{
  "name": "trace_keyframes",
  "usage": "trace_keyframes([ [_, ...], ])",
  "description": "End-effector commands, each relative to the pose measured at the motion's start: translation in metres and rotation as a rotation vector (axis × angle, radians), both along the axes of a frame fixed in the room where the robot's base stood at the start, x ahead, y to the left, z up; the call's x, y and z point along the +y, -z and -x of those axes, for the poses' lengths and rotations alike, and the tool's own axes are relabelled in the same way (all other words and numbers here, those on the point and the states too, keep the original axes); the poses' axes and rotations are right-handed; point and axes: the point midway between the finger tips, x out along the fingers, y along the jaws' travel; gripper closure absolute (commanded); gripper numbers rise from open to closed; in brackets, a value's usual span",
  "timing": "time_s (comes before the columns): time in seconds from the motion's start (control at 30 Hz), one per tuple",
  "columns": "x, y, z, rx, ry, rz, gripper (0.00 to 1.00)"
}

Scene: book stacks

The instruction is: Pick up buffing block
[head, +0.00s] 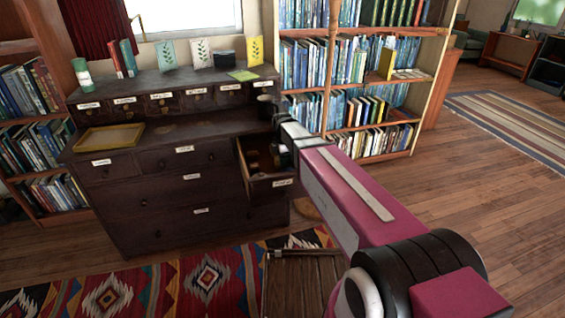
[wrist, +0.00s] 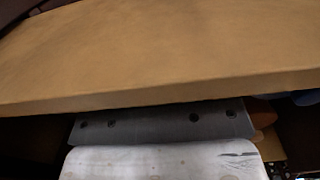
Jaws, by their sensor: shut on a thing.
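My gripper (head: 284,143) is down at the open drawer (head: 272,183) on the right of the dark dresser. The arm hides part of the drawer. In the wrist view, the pale gripper body (wrist: 165,163) and a grey plate (wrist: 160,122) show at the bottom. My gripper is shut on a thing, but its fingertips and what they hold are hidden. A broad tan slab (wrist: 160,55) fills the top of the wrist view, very close to the camera. I cannot tell whether it is the buffing block. No buffing block can be made out in the head view.
The dark dresser (head: 190,190) carries a yellow-rimmed tray (head: 108,138), a mug (head: 266,106), books and cards. Orange-brown items lie in the drawer. Bookshelves (head: 370,70) stand behind to the right. A patterned rug (head: 200,280) lies in front; open wooden floor is right.

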Motion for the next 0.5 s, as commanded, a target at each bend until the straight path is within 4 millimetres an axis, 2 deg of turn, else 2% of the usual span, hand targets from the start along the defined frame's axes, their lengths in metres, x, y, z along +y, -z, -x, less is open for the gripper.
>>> trace_keyframes([
  [0.17, 0.003, -0.029, 0.004, -0.002, -0.001, -0.001, 0.8],
  [0.3, 0.027, -0.047, 0.029, -0.001, -0.004, 0.0, 0.8],
  [0.5, 0.057, -0.071, 0.056, -0.001, -0.003, 0.0, 0.8],
])
